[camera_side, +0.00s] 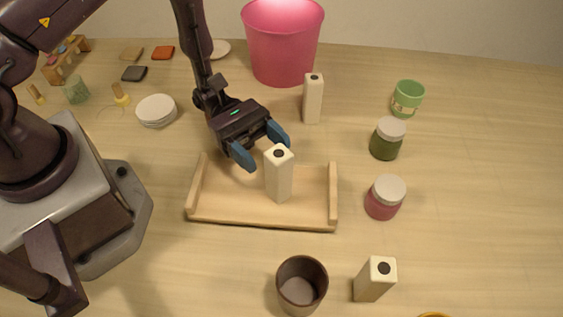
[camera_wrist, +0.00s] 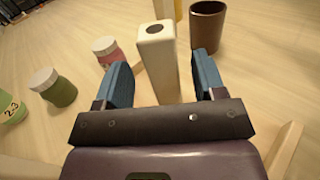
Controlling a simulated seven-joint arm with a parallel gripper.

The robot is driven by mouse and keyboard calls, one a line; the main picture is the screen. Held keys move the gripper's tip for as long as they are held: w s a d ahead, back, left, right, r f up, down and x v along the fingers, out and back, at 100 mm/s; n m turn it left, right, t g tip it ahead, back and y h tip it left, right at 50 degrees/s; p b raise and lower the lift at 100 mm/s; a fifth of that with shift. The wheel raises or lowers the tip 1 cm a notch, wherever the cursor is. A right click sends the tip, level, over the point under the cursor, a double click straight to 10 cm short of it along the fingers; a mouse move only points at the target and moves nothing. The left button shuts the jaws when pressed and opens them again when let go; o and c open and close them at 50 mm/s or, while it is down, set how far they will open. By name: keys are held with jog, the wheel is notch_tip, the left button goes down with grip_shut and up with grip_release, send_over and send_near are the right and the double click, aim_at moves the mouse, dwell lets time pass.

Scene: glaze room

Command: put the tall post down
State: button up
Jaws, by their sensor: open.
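A tall cream post (camera_side: 279,180) with a dark round spot on its top stands upright on the wooden tray (camera_side: 232,214), right of the tray's middle. My gripper (camera_side: 260,145) is open beside the post's upper part, on its far left side, with blue fingers spread. In the wrist view the post (camera_wrist: 160,65) shows between and beyond the two fingers of my gripper (camera_wrist: 161,80), with gaps on both sides. Two similar posts stand on the table: one behind the tray (camera_side: 313,100) and one at the front right (camera_side: 370,283).
A brown cup (camera_side: 302,291) stands in front of the tray. A red jar (camera_side: 384,199), a green jar (camera_side: 387,140) and a light green cup (camera_side: 407,99) stand to the right. A pink bucket (camera_side: 281,50) is at the back. The far right table is clear.

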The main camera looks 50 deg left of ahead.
jog(key=a, duration=0.6)
jog(key=s+a+r+m+t+y, duration=0.2)
jog(key=s+a+r+m+y, duration=0.1)
jog(key=r+m+y, duration=0.3)
jog(key=s+a+r+m+t+y, duration=0.1)
jog(key=s+a+r+m+y, duration=0.2)
jog(key=r+m+y, duration=0.3)
jog(key=s+a+r+m+t+y, duration=0.2)
jog(key=r+m+y, duration=0.4)
jog(key=r, duration=0.7)
jog(key=s+a, duration=0.1)
jog(key=s, duration=0.1)
jog(key=shift+s+a+r+t, duration=0.25)
jog(key=shift+s+a+t, duration=0.05)
jog(key=shift+s, duration=0.05)
jog(key=shift+o, duration=0.4)
jog(key=shift+d, duration=0.1)
